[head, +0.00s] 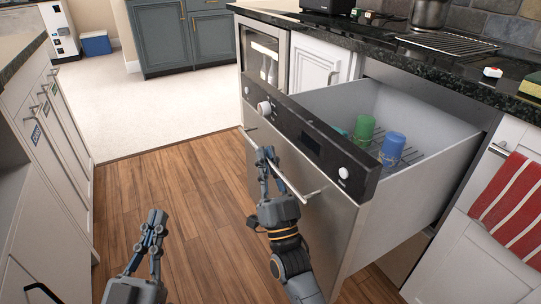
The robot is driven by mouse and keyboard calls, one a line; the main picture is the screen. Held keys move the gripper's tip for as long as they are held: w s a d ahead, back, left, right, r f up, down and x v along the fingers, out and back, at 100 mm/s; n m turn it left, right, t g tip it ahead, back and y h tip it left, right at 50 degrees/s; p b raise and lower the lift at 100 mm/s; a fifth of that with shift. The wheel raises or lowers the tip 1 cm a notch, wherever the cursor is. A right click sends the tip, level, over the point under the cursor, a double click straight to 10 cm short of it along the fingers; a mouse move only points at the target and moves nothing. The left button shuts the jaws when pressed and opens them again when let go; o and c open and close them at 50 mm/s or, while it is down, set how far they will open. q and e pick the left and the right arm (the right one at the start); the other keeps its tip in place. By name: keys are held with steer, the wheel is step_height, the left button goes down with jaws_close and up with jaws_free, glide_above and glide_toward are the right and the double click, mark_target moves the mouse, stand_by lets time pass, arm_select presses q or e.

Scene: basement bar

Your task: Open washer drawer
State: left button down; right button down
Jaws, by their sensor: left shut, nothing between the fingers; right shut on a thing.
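The washer drawer (325,224) stands pulled well out from under the counter, with its steel front and black control strip towards me. Its inside shows a rack with a green cup (364,130) and a blue cup (393,148). A long bar handle (290,181) runs across the front. My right gripper (265,155) is at the handle's middle and shut on it; the fingers partly hide the bar. My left gripper (156,219) is shut and empty, low over the wood floor and apart from the drawer.
A dark stone counter (395,58) with a pot (429,13) and drying rack (447,46) runs above the drawer. White cabinets (48,140) stand on the left. A striped red towel (508,205) hangs at the right. Wood floor (170,185) is clear between the cabinet rows.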

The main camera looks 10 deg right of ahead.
steer(key=shift+a, duration=0.2)
steer(key=c, duration=1.4)
jaws_free()
steer(key=v, duration=1.2)
steer(key=shift+f, duration=0.1)
